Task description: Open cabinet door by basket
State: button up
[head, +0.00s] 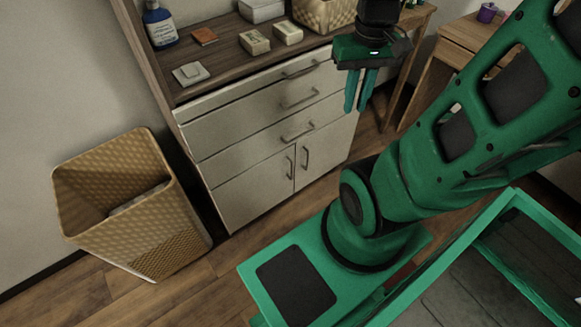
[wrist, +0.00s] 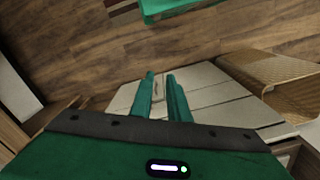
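The pale cabinet has two lower doors, both shut. The left door (head: 250,192) is nearer the basket and has an upright dark handle (head: 291,167) close to the middle seam. The right door (head: 325,152) has its own handle (head: 306,158) just across the seam. The woven tan basket (head: 150,235) stands on the floor left of the cabinet; it also shows in the wrist view (wrist: 262,72). My gripper (head: 359,108) points down near the cabinet's upper right side, away from the door handles. Its fingers (wrist: 162,76) are apart, with nothing held between them.
Several shut drawers with bar handles (head: 298,134) lie above the doors. The wooden top (head: 225,68) holds a blue bottle (head: 160,25), small boxes and another basket (head: 323,14). A wooden table (head: 467,38) stands at right. Bare floor (head: 255,232) lies before the doors.

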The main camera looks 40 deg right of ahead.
jog(key=w+d+f+n+t+y, duration=0.1)
jog(key=w+d+f+n, duration=0.3)
jog(key=w+f, duration=0.55)
jog(key=w+d+f+n, duration=0.4)
jog(key=w+f, duration=0.3)
jog(key=f, duration=0.5)
notch_tip(320, 180, down, 32)
jog(key=s+n+t+y, duration=0.1)
jog(key=n+t+y, duration=0.1)
jog(key=n+t, duration=0.15)
jog(key=shift+n+g, duration=0.25)
jog(key=shift+g, duration=0.2)
jog(key=shift+w+a+f, duration=0.25)
jog(key=shift+w+a, duration=0.9)
jog(key=shift+w, duration=0.5)
jog(key=shift+w+a+f, duration=0.3)
jog(key=shift+w+a, duration=0.9)
jog(key=shift+w, duration=0.45)
jog(key=shift+w+a+f, duration=0.25)
jog(key=shift+w+a, duration=0.9)
jog(key=shift+w, duration=0.5)
grip_shut()
